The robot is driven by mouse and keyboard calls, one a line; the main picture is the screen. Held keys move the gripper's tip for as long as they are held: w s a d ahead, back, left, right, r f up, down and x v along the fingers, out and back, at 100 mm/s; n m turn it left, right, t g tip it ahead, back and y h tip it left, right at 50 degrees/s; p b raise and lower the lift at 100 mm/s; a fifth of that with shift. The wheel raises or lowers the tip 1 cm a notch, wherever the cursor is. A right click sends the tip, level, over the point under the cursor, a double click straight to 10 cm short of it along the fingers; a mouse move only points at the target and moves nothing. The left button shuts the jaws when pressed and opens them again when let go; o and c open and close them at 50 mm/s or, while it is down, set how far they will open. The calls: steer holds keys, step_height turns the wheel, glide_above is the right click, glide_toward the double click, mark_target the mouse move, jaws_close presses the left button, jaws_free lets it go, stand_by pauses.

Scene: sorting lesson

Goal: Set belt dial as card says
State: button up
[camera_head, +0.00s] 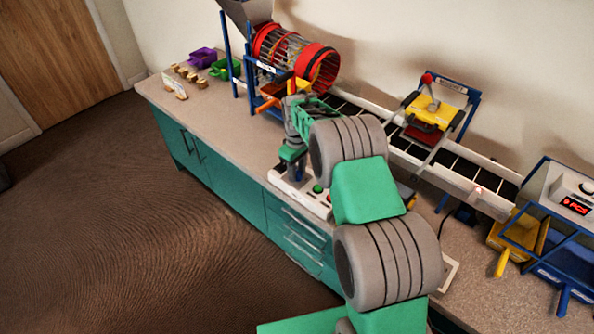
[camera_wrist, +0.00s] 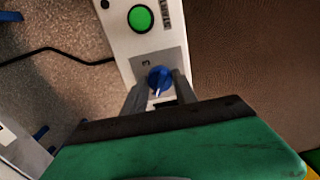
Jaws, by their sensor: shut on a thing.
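The blue belt dial (camera_wrist: 159,77) sits on a grey plate on the white control box (camera_wrist: 118,38). Its white pointer mark faces the bottom of the wrist view, towards my palm. A digit that looks like 3 is printed above and left of it; other marks are hidden. My gripper (camera_wrist: 160,92) is shut on the dial, one finger on each side. In the head view my gripper (camera_head: 292,158) is low over the control box (camera_head: 284,187). A small white card (camera_head: 173,82) stands at the counter's far left, too small to read.
A green START button (camera_wrist: 141,18) is beside the dial. A counter display (camera_head: 575,203) is at right.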

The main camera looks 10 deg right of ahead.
jaws_close()
steer(key=shift+m, duration=0.4)
steer(key=m+b, duration=0.2)
steer(key=m, duration=0.2)
steer(key=shift+m, duration=0.4)
steer(key=m+b, duration=0.1)
steer(key=m, duration=0.5)
stand_by(0.5)
steer(key=o, duration=0.6)
jaws_free()
